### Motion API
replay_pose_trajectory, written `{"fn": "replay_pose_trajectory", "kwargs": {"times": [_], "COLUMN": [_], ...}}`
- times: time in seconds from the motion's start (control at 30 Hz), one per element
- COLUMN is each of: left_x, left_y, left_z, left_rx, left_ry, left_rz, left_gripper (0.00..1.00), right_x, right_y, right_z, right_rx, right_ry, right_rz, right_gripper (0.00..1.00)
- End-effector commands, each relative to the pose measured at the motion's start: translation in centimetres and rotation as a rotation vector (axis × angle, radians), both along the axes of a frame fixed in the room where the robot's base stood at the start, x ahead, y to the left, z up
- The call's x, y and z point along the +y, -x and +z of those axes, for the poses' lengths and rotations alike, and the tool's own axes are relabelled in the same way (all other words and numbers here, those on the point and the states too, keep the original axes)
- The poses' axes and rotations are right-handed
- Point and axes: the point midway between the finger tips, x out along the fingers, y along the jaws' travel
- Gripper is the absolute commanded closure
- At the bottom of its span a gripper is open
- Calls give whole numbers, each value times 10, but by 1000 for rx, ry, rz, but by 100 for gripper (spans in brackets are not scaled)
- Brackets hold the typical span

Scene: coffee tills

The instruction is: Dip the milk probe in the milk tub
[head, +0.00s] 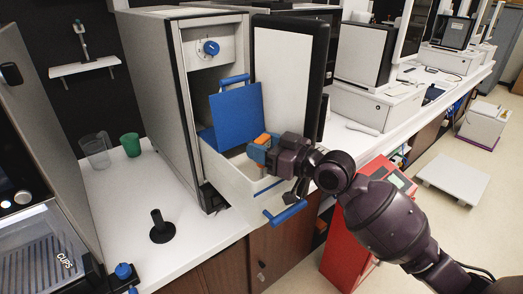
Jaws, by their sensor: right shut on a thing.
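My right gripper (266,152) reaches in from the right and is shut over the open white drawer below the tall machine. An orange piece (262,139) shows at its jaws, beside blue parts; this seems to be the held milk probe, but its lower end is hidden. A white tub-like drawer (229,177) is pulled out, with a blue lid (236,113) standing raised at its back. I take this as the milk tub; its inside is mostly hidden by the gripper, so I cannot tell whether the probe touches milk. My left gripper is not in view.
A blue handle (286,213) sticks out at the drawer's front. A black upright stand (161,228), a clear cup (95,151) and a green cup (131,145) are on the white counter. A red cabinet (348,250) stands below my arm. The front counter is mostly clear.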

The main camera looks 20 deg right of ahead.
Motion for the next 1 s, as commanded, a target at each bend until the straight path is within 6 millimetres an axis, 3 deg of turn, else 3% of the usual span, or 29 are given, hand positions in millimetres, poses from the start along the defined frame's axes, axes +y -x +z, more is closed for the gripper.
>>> {"fn": "replay_pose_trajectory", "kwargs": {"times": [0.87, 1.0], "left_x": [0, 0], "left_y": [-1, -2], "left_z": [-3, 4], "left_rx": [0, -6], "left_ry": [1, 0], "left_rz": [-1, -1], "left_gripper": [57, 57], "right_x": [-8, -8], "right_y": [-3, -3], "right_z": [-4, 4], "right_rx": [9, 5], "right_ry": [1, 2], "right_rz": [1, 0], "right_gripper": [77, 77]}}
